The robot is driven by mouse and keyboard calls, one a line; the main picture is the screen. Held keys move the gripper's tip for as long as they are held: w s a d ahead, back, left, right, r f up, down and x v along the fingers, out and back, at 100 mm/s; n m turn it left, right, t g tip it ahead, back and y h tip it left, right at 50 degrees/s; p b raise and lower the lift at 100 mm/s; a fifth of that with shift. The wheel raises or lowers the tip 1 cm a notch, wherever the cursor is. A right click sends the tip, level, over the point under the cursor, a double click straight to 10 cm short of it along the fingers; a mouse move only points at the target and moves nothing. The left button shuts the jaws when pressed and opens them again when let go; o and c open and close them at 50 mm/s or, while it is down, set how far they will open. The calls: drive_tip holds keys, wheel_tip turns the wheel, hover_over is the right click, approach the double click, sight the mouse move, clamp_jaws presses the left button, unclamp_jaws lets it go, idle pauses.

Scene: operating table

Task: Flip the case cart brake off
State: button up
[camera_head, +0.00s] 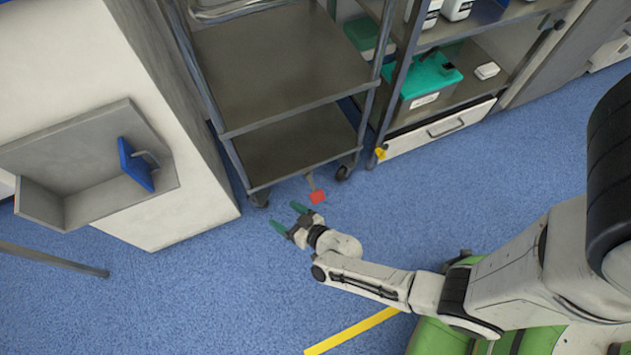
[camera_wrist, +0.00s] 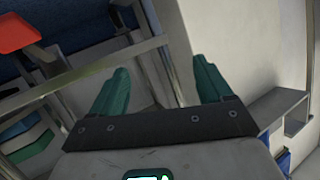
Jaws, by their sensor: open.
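The case cart (camera_head: 290,112) is a grey metal cart with shelves, standing on wheels at the top middle of the head view. Its brake pedal (camera_head: 317,196) is a small red plate on a short arm, low at the cart's front edge. The red pedal also shows at the upper left of the wrist view (camera_wrist: 18,33). My gripper (camera_head: 289,217) has green fingers spread apart, with nothing between them. It is low, just left of and below the pedal in the head view, apart from it. In the wrist view, my fingers (camera_wrist: 162,88) are wide apart, with the pedal outside them.
A white cabinet (camera_head: 165,200) with an open grey bin and a blue item stands left of the cart. A shelf unit (camera_head: 440,125) with a teal-lidded box stands to the right. A metal leg (camera_head: 50,257) lies low at left. Blue floor (camera_head: 230,300) is clear in front.

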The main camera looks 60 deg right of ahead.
drive_tip(key=s+d+f+m+t+h+b, duration=0.15)
drive_tip(key=s+d+f+h+b, duration=0.25)
drive_tip(key=f, duration=0.4)
drive_tip(key=m+h+b, duration=0.2)
drive_tip(key=h+b, duration=0.2)
drive_tip(key=b, duration=0.1)
approach(318, 198)
drive_tip(key=x, duration=0.2)
drive_tip(key=shift+g, duration=0.25)
drive_tip(key=b+x, duration=0.2)
drive_tip(key=x, duration=0.8)
drive_tip(key=shift+r, duration=0.1)
